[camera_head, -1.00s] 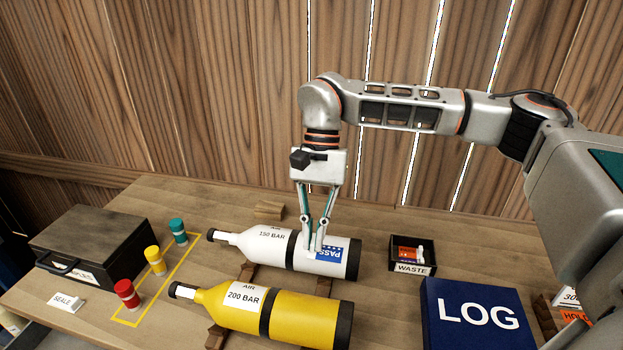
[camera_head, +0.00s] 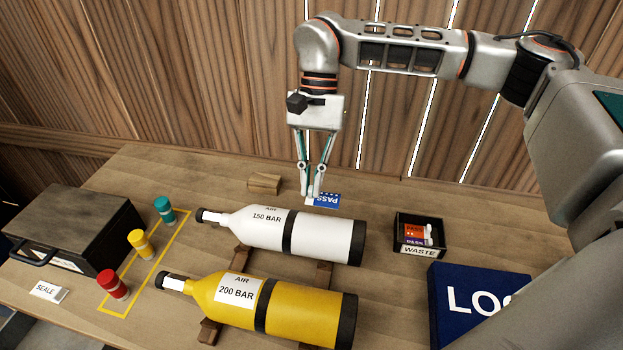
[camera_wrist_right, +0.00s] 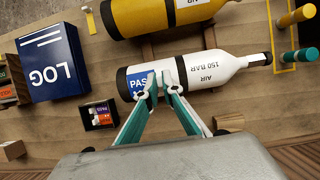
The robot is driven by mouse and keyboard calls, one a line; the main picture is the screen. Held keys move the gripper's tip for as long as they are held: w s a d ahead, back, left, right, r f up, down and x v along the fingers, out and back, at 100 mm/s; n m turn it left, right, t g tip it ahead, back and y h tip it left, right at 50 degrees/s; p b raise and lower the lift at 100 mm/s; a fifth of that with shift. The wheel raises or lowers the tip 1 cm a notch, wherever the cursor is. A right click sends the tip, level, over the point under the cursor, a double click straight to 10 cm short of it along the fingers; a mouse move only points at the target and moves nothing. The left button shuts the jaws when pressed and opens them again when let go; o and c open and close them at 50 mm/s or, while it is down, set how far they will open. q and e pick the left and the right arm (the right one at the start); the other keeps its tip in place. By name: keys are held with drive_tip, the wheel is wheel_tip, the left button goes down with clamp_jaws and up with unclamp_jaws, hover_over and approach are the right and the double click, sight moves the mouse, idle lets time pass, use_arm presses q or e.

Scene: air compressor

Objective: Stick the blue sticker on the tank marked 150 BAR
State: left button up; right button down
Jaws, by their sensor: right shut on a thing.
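The white tank marked 150 BAR (camera_head: 325,236) lies on its side on wooden supports, neck to the left. It also shows in the wrist view (camera_wrist_right: 190,75). My right gripper (camera_head: 313,195) is shut on the blue PASS sticker (camera_head: 328,199), holding it by one edge. In the head view the sticker appears just beyond the tank's upper edge, its lettering upside down. In the wrist view the sticker (camera_wrist_right: 137,84) overlaps the black-ended base of the tank from above. The tank's visible white surface in the head view carries no blue sticker. My left gripper is out of view.
A yellow tank marked 200 BAR (camera_head: 305,309) lies in front. A WASTE box (camera_head: 421,251) holding labels and a blue LOG book (camera_head: 450,272) are on the right. Red (camera_head: 112,285), yellow (camera_head: 140,244) and teal (camera_head: 164,210) pieces and a dark case (camera_head: 75,218) stand left.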

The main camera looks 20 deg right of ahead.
sight(310, 225)
drive_tip(key=shift+p, duration=0.5)
drive_tip(key=shift+f+b, duration=0.6)
drive_tip(key=shift+f, duration=1)
drive_tip(key=shift+f+b, duration=0.55)
drive_tip(key=shift+f, duration=1.2)
drive_tip(key=shift+p, duration=0.55)
drive_tip(key=shift+f+b, duration=0.3)
drive_tip(key=shift+f, duration=0.35)
drive_tip(key=c, duration=2.1)
unclamp_jaws()
drive_tip(key=shift+c, duration=0.2)
